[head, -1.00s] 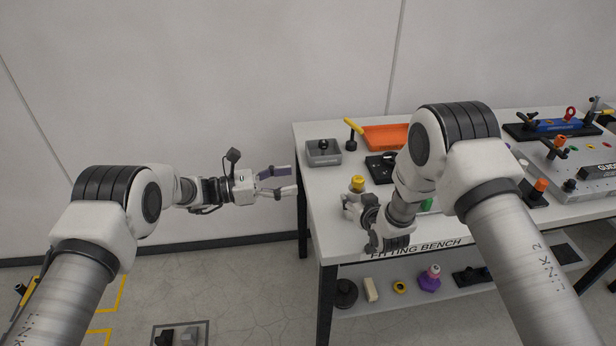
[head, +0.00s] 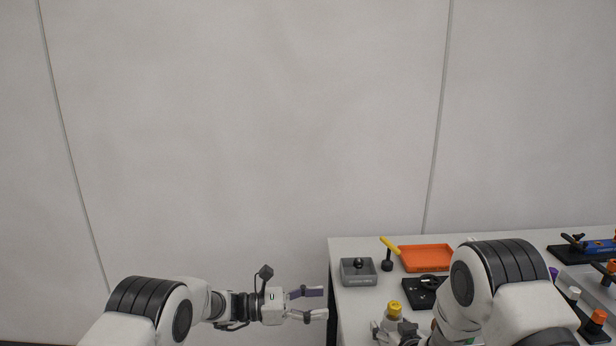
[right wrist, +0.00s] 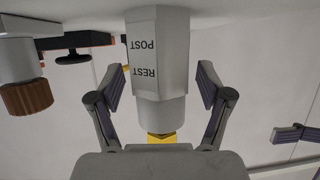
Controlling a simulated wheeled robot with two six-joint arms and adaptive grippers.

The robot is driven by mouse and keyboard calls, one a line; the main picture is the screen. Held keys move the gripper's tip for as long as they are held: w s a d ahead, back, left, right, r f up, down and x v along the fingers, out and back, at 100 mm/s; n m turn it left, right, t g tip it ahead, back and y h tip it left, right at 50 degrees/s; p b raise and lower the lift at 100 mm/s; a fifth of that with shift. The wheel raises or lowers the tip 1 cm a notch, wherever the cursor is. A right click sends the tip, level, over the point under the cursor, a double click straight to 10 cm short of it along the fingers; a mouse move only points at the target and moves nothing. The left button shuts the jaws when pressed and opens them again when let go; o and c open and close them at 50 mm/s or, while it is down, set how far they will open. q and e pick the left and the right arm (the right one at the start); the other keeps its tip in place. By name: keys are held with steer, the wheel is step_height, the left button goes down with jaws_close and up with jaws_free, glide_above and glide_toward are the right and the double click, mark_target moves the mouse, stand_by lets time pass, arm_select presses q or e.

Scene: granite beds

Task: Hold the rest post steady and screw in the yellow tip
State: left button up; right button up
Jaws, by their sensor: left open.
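The rest post (right wrist: 160,60) is a pale grey post lettered "REST POST", upside down in the right wrist view. The yellow tip (right wrist: 161,138) shows at the narrow end of the post; how deep it sits is hidden. In the head view the yellow tip (head: 395,307) is at the top of the post, near the bench's front left. My right gripper (right wrist: 160,82) is open around the post, with a gap on each side between pads and post. My left gripper (head: 325,303) is open and empty, left of the bench edge, pointing right.
Behind the post are a grey tray (head: 345,280) with a black knob, a yellow-handled tool (head: 390,246), an orange tray (head: 426,258) and a black plate (head: 418,299). A blue fixture (head: 590,245) stands at far right. A brown-capped part (right wrist: 27,97) is near my right gripper.

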steer(key=shift+s+r, duration=0.1)
steer(key=v, duration=1.1)
steer(key=shift+s, duration=0.35)
